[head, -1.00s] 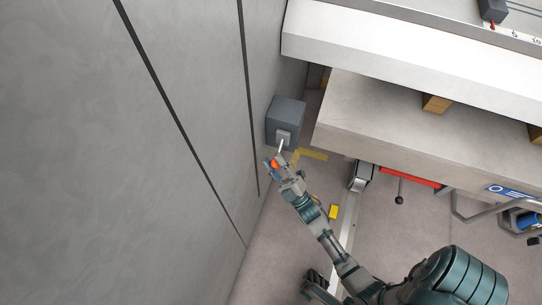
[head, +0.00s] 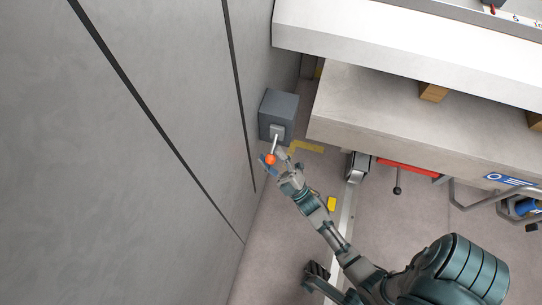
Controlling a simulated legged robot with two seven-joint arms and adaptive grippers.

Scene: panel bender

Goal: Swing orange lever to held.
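The lever is a pale rod with an orange knob (head: 271,159). It hangs down from a dark grey box (head: 279,114) on the wall. My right gripper (head: 273,160) is at the knob, with its fingers apart, a bluish one to the left and a pale one to the right. The knob shows between or just in front of the fingertips; I cannot tell whether they touch it.
The grey wall (head: 130,160) runs close along the left. The machine's pale table edge (head: 380,120) stands right of the box. A red bar (head: 408,170) and a black-knobbed rod (head: 397,188) sit below it.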

